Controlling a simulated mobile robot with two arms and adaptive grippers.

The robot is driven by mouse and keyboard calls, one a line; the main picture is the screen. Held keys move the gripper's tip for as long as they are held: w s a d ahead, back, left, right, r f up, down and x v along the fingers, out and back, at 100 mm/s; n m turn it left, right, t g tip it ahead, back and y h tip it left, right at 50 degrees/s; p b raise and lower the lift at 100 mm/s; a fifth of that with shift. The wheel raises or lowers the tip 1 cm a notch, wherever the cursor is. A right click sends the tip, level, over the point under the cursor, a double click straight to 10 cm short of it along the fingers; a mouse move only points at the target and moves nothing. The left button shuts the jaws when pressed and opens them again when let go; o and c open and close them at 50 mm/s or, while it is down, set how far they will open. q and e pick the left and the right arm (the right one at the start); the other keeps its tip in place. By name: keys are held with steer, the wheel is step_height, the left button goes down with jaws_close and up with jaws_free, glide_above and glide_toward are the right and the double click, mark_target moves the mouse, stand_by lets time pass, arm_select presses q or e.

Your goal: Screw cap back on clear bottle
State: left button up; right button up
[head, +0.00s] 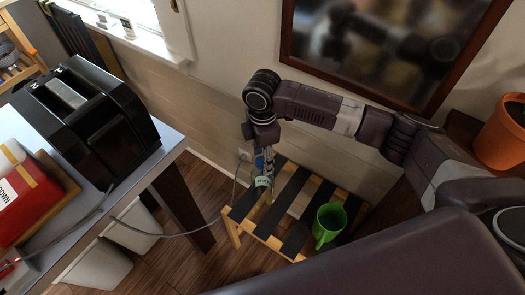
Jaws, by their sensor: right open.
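My right gripper (265,163) hangs from the right arm and points down over a small slatted wooden stand. It is open. A small object with a pale green and white band (263,182) shows right at its fingertips; it may be the clear bottle, but it is too small to be sure. I cannot tell whether the fingers touch it. No cap can be made out. My left gripper is out of view.
A green mug (328,222) stands on the right part of the slatted stand (238,217). A thin grey cable (180,235) runs from the table toward the stand. A black appliance (85,115) and a red box (30,190) sit on the table. A terracotta pot (501,135) is at right.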

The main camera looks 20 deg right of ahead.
jaws_close()
arm_select(q)
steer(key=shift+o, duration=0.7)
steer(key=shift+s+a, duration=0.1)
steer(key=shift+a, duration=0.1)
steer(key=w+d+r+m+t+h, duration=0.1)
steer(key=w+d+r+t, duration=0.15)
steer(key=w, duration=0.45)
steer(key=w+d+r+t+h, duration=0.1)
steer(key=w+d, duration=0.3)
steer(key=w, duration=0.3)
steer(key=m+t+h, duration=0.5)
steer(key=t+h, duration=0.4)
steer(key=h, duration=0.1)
glide_toward(262, 177)
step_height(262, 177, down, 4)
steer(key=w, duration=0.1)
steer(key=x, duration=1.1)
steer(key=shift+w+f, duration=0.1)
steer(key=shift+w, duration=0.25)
